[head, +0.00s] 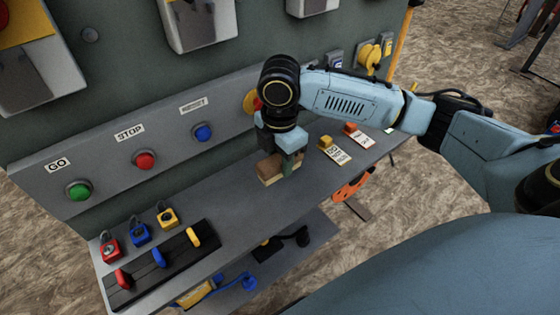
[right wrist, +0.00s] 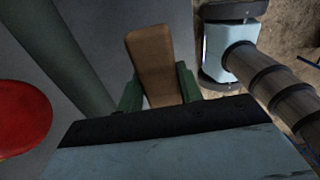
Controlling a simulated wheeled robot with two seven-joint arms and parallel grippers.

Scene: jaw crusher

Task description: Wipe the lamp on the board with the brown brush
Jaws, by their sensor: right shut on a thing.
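My right gripper (head: 283,152) is shut on the brown brush (head: 268,168), which hangs just above or on the grey shelf; I cannot tell whether it touches. In the right wrist view the brush (right wrist: 150,55) stands out between the green fingers of the gripper (right wrist: 160,92). The sloped board (head: 110,172) carries a green dome (head: 79,191) by the GO label, a red dome (head: 145,159) by STOP and a blue dome (head: 203,131) by a label I cannot read. I cannot tell which is the lamp. The brush is apart from these three. My left gripper is out of view.
A yellow-and-red knob (head: 251,102) sits on the board behind my right wrist, partly hidden. Padlocks (head: 140,233) and a black switch strip (head: 150,275) occupy the shelf's left end. Tags (head: 336,154) lie right of the brush. The shelf between is clear.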

